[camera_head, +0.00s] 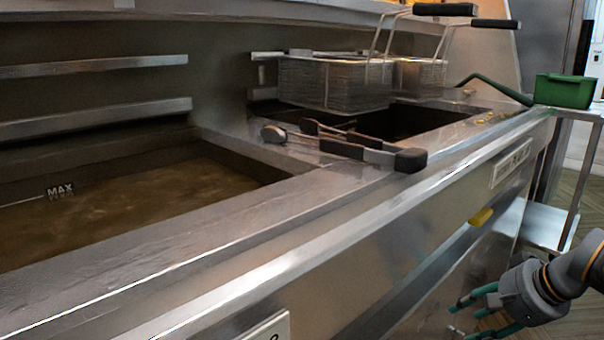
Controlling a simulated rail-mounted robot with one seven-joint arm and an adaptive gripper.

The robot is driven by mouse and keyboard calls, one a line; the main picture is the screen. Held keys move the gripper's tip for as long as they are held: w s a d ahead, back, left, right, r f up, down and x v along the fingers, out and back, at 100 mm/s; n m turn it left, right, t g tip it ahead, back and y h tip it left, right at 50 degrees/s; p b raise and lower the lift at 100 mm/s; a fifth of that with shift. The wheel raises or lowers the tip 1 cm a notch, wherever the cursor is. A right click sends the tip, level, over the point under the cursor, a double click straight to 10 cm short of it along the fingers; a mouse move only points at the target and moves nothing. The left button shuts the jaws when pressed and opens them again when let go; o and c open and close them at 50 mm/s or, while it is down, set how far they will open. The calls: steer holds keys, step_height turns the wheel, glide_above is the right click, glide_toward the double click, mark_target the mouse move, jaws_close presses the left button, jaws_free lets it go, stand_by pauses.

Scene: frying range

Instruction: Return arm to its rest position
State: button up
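My gripper (463,321), with teal fingers, is at the lower right. It hangs in front of the fryer's front panel, below the counter edge and over the floor. Its two fingers are spread apart with nothing visible between them. My arm enters from the right edge of the picture. Part of the lower finger is close to the bottom edge of the picture.
The steel fryer counter (215,228) runs diagonally across the view, with an oil vat (130,205) at left. Wire baskets (335,85) hang over the far vat. A green container (565,91) sits on a side stand (575,113).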

steer(key=f, duration=0.1)
steer(key=f+b, duration=0.1)
steer(key=shift+d+f+b, duration=0.25)
steer(key=shift+f+b, duration=0.1)
steer(key=shift+f, duration=0.05)
steer(key=shift+f, duration=0.1)
steer(key=s+a+f+g+b, duration=0.1)
steer(key=a+f+b, duration=0.1)
steer(key=f+b, duration=0.3)
steer(key=s+a+f+n+g+b, duration=0.1)
steer(key=f+b, duration=0.4)
steer(key=f, duration=0.6)
steer(key=shift+s+a+n+h, duration=0.3)
steer(key=shift+s+a, duration=0.25)
steer(key=shift+a, duration=0.5)
